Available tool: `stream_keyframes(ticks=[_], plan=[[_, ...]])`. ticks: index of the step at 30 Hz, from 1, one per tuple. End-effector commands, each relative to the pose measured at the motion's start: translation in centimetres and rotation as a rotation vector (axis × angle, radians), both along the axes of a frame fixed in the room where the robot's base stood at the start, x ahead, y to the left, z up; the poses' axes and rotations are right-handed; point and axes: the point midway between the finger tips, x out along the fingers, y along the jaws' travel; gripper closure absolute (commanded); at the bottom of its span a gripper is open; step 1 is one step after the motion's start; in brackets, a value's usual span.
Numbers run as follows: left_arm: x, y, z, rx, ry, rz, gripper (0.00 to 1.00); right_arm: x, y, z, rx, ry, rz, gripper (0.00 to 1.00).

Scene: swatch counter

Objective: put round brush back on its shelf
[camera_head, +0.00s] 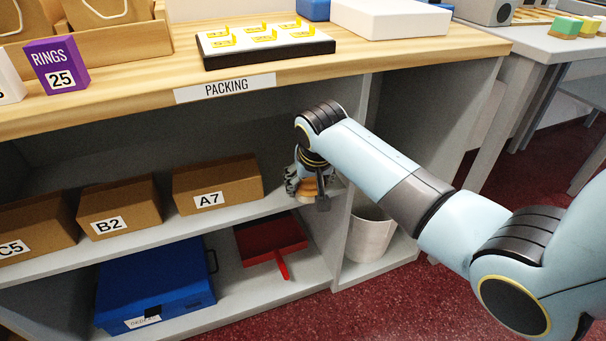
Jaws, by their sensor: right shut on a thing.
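My right arm reaches in from the right to the shelf below the counter. My right gripper (312,187) is at the right end of the middle shelf (240,212), to the right of the A7 box. It is shut on the round brush (307,186), of which a small tan part with a pale lower edge shows between the fingers. The fingers and wrist hide most of the brush. I cannot tell whether it touches the shelf. My left gripper is not in view.
Cardboard boxes A7 (217,184), B2 (120,208) and C5 (33,227) stand along the middle shelf. Below are a blue box (155,287), a red dustpan (268,240) and a pale bin (370,235). The counter edge (130,107) overhangs the shelf; an upright panel (345,225) stands close right of the gripper.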

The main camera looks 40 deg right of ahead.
Motion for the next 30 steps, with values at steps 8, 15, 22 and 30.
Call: stream_keyframes(ticks=[8,15,22,30], plan=[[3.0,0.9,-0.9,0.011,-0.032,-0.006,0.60,3.0,-1.4,-0.1,-0.001,0.001,0.001,0.62],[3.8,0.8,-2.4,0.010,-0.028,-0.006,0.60,6.1,-2.9,-1.0,0.001,0.006,0.000,0.62],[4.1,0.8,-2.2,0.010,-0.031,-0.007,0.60,6.1,-2.8,-1.5,0.000,0.000,0.001,0.62],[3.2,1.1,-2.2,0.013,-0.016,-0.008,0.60,6.1,-2.8,-1.8,0.000,0.002,0.001,0.32]])
